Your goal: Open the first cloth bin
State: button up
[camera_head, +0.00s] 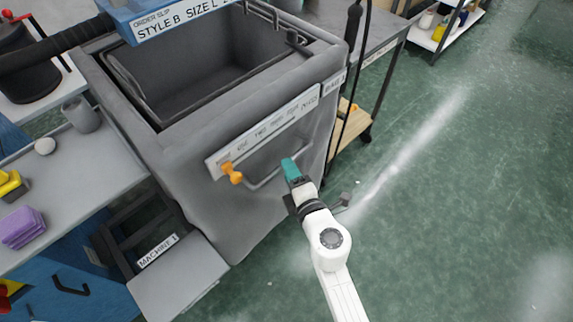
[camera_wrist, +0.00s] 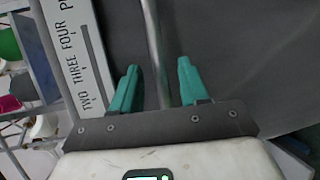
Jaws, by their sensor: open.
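A large grey cloth bin (camera_head: 225,195) with an open top stands at the left centre of the head view. A label strip and a slim metal bar handle (camera_head: 262,183) are on its front. My gripper (camera_head: 290,166) has teal fingers and is at the right end of the handle. In the wrist view, the handle (camera_wrist: 153,40) runs between the two spread fingers of my gripper (camera_wrist: 158,66), with a gap on each side. The gripper is not closed on the bar. Whether the fingers reach fully past the bar cannot be told.
An orange knob (camera_head: 231,173) sits on the label strip (camera_head: 262,130), left of the handle. A grey side table (camera_head: 75,170) holds a purple block (camera_head: 22,228) and a cup (camera_head: 81,114). A wooden shelf (camera_head: 349,127) is behind the bin. Green floor is free at right.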

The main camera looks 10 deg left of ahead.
jog(key=shift+b+x, duration=0.45)
jog(key=shift+x, duration=1.45)
jog(key=shift+c, duration=0.2)
jog(key=shift+s, duration=0.1)
grip_shut()
